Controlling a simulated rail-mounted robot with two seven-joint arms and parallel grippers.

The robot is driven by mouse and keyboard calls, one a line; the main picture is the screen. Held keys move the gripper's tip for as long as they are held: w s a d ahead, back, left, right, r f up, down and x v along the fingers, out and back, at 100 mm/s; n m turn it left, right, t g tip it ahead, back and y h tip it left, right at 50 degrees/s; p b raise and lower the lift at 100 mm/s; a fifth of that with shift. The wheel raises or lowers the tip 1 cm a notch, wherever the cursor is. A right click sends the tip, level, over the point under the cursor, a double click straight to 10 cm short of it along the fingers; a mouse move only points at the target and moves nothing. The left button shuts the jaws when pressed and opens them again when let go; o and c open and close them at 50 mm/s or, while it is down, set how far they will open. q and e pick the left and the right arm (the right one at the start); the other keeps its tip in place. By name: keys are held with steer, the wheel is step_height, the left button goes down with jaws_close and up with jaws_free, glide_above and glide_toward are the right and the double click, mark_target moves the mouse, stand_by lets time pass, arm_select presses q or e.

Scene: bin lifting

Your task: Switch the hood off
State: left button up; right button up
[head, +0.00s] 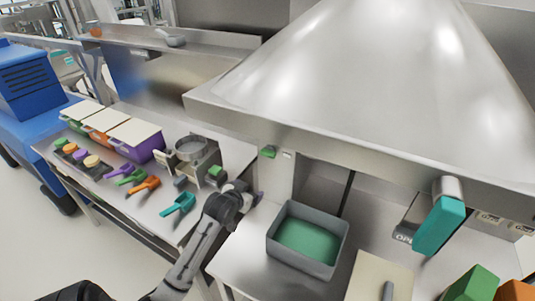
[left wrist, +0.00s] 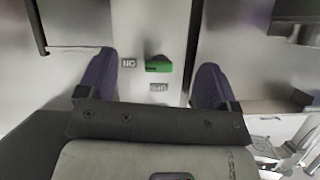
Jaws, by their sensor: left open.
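The hood (head: 340,75) is a large metal canopy over the worktop. My left gripper (head: 250,196) is below the hood edge, lower left of the switch in the head view. In the left wrist view my left gripper (left wrist: 156,68) is open and empty, its purple fingers on either side of the switch. Contact is not visible. My right gripper is not in view.
A grey bin (head: 273,246) with green contents stands on the worktop below the hood. Scoops and a purple container (head: 141,146) stand on the left table. A pale board (head: 367,275) lies right of the bin.

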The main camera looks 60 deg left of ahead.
mark_target(267, 152)
arm_select(q)
steer(key=shift+o, duration=0.4)
steer(key=a, duration=0.1)
steer(key=t, duration=0.1)
steer(key=a+r+t+y, duration=0.1)
steer(key=shift+w+a+n, duration=0.3)
steer(key=shift+w, duration=0.1)
steer(key=w+a+r+t, duration=0.1)
steer(key=w+a, duration=0.1)
steer(key=w, duration=0.2)
steer(key=w+a+r+t, duration=0.1)
steer(key=w+a, duration=0.1)
steer(key=w, duration=0.2)
steer(key=w+a+r+t+y, duration=0.1)
steer(key=w+a+r, duration=0.1)
steer(key=w, duration=0.3)
steer(key=shift+a+b, duration=0.25)
steer(key=shift+b, duration=0.05)
steer(key=shift+f, duration=0.1)
steer(key=c, duration=0.9)
